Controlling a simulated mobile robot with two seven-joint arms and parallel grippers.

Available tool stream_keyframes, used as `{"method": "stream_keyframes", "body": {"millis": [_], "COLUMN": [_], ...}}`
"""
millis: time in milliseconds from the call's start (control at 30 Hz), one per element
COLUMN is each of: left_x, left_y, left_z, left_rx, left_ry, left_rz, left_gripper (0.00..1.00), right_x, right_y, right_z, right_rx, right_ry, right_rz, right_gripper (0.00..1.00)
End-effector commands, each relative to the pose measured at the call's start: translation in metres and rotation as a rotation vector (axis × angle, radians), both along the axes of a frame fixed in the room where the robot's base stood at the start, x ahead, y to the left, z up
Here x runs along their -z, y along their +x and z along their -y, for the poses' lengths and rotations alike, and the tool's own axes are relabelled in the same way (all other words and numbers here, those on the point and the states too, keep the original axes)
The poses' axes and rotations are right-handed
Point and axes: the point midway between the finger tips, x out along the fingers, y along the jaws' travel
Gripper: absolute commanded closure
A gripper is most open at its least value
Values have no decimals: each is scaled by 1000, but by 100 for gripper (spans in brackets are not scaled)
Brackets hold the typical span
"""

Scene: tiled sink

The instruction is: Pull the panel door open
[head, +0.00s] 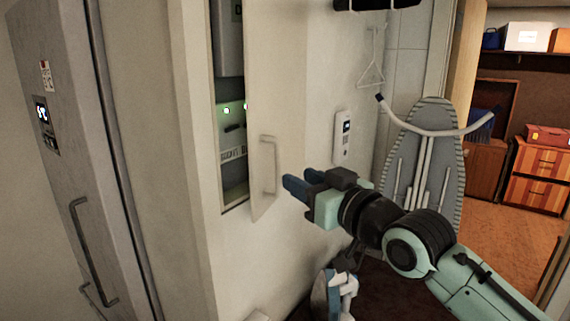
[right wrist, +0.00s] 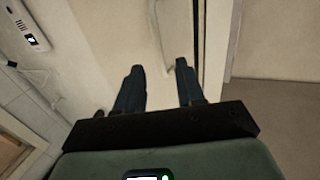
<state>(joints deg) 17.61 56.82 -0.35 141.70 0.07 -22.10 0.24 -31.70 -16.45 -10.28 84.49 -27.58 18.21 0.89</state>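The panel door (head: 278,90) is a pale, tall door standing partly open on a wall cabinet. A gap on its left side shows the cabinet inside (head: 232,120), with green lights. Its bar handle (head: 268,165) is upright near the door's lower left edge. My right gripper (head: 290,186) is just right of the handle, pointing at it. In the right wrist view its two fingers (right wrist: 159,68) are apart, and the handle (right wrist: 158,38) shows ahead between them. I cannot tell whether they touch it. My left gripper is not in view.
A tall grey appliance (head: 75,150) with handles stands at the left. A wall control unit (head: 342,137) is right of the door. An ironing board (head: 425,165) leans behind my right arm. A doorway at the right shows a wooden drawer cabinet (head: 540,175).

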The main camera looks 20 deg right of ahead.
Motion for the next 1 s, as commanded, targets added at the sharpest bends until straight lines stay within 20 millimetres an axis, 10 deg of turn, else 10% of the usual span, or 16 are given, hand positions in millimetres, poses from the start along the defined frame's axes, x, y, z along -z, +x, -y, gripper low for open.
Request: {"method": "stream_keyframes", "body": {"millis": [300,800,900,1000], "left_x": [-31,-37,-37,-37], "left_y": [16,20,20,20], "left_z": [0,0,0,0], "left_rx": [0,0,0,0], "left_ry": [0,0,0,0], "left_rz": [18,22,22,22], "left_gripper": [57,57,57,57], "right_x": [-4,0,0,0], "right_y": [57,70,70,70], "right_z": [-12,-13,-13,-13], "right_rx": [-3,1,1,1], "right_ry": [1,-1,-1,-1], "right_rz": [1,1,1,1], "right_gripper": [62,62,95,100]}}
